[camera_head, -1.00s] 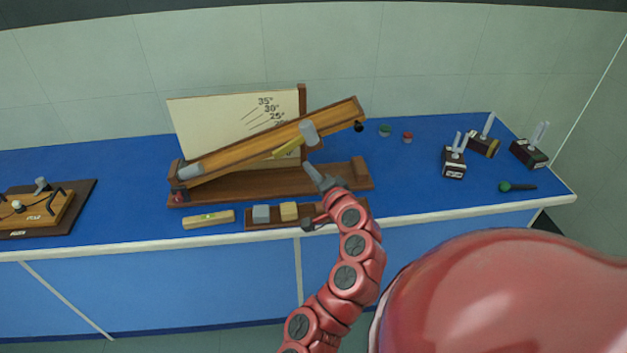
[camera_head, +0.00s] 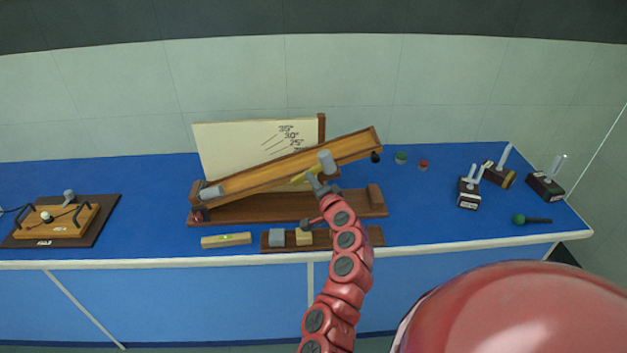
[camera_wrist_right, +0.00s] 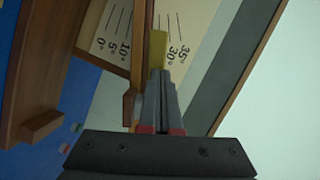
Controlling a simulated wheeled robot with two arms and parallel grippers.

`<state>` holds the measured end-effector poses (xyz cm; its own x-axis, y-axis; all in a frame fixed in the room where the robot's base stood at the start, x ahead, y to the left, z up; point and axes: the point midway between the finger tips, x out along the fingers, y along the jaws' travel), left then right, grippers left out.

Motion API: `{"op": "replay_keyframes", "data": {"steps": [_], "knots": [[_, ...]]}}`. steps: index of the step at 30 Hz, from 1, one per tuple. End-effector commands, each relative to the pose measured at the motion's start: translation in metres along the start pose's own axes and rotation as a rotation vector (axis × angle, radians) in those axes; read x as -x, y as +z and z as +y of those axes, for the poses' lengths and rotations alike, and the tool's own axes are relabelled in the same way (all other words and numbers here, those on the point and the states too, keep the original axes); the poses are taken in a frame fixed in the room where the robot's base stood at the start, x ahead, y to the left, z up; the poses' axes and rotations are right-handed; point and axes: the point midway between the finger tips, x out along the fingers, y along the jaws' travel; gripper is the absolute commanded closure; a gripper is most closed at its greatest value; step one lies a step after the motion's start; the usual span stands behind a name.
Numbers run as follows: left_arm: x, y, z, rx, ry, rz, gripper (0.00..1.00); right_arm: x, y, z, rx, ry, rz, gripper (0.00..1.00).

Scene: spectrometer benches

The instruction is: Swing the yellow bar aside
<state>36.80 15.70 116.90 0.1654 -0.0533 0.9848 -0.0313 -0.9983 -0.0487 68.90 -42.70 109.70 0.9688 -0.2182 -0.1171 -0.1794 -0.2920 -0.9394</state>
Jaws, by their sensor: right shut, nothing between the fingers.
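The yellow bar (camera_head: 303,178) lies across the tilted wooden ramp (camera_head: 262,172), just below a grey cylinder (camera_head: 326,160) near the ramp's upper part. My right gripper (camera_head: 315,181) is shut and empty, at the near side of the ramp by the bar's right end. In the right wrist view the closed fingertips (camera_wrist_right: 161,73) point at the yellow bar (camera_wrist_right: 159,48), which shows just beyond them. I cannot tell whether they touch. My left gripper is not in view.
The angle board (camera_head: 230,145) stands behind the ramp. A block tray (camera_head: 350,238) and a spirit level (camera_head: 226,240) lie in front. A second grey cylinder (camera_head: 211,193) is at the ramp's low end.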

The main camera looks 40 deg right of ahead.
Motion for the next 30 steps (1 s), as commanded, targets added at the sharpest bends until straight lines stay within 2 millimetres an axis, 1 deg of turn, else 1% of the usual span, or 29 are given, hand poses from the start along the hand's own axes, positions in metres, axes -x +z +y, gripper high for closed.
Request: {"op": "replay_keyframes", "data": {"steps": [8, 18, 30], "knots": [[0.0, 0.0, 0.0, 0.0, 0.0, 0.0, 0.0, -0.001, 0.0, 0.0, 0.0, 0.0, 0.004, 1.0], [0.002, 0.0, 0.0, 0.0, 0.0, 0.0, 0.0, -0.016, 0.005, 0.001, 0.002, 0.002, 0.113, 1.0], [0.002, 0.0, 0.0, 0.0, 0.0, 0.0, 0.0, -0.015, 0.004, 0.0, 0.001, 0.0, 0.121, 1.0]]}}
